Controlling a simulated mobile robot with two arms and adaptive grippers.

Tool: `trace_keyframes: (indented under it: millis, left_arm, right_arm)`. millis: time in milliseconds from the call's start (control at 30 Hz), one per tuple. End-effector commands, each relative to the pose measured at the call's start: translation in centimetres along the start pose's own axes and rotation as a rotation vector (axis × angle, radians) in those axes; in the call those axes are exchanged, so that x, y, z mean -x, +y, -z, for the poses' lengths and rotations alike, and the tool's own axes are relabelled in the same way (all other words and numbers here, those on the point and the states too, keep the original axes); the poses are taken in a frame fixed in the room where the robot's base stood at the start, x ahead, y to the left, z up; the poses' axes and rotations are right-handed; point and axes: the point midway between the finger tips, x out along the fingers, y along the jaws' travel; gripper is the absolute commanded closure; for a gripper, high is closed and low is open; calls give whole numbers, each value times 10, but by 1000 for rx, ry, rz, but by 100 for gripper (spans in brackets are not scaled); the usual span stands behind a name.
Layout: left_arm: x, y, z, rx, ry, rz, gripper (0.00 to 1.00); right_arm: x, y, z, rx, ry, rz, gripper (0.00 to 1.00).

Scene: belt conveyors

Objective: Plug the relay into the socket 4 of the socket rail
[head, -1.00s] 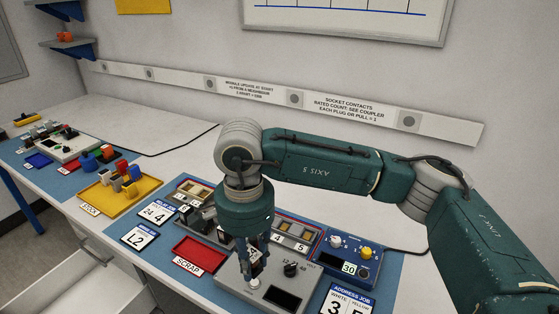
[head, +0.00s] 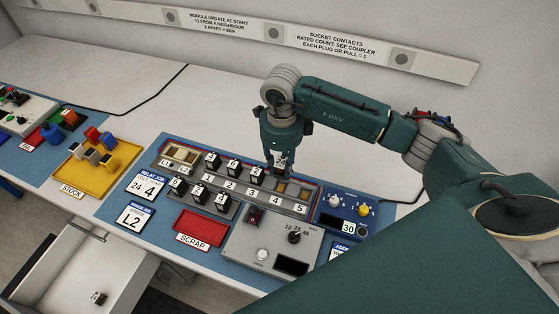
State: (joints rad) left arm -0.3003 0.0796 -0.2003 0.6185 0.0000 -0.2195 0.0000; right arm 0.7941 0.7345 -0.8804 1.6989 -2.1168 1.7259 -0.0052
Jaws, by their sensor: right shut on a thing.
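The socket rail (head: 236,195) lies across the middle of the blue mat, its sockets labelled 1 to 5. Dark relays with white labels stand at sockets 1, 2 and 3. Socket 5 (head: 305,193) looks empty. My right gripper (head: 281,167) points down and is shut on the relay (head: 281,158), a dark block with a white label reading 24. The relay is at the rail around socket 4 (head: 280,188), roughly upright. I cannot tell whether it touches the socket. My left gripper is out of view.
In front of the rail are a row of relays (head: 200,195), a red scrap tray (head: 200,227) and a grey tester (head: 266,262). A blue knob box (head: 343,216) stands at right. A yellow stock tray (head: 98,177) is at left. An open drawer (head: 70,270) holds a small relay (head: 98,298).

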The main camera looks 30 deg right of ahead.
Motion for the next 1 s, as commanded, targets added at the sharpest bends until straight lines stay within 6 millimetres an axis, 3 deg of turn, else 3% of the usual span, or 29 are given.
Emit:
trace_keyframes:
  millis: [500,1000]
  left_arm:
    - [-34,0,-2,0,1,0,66]
    - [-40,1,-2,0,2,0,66]
  right_arm:
    - [-52,0,0,2,0,0,95]
    - [-58,1,0,3,0,0,95]
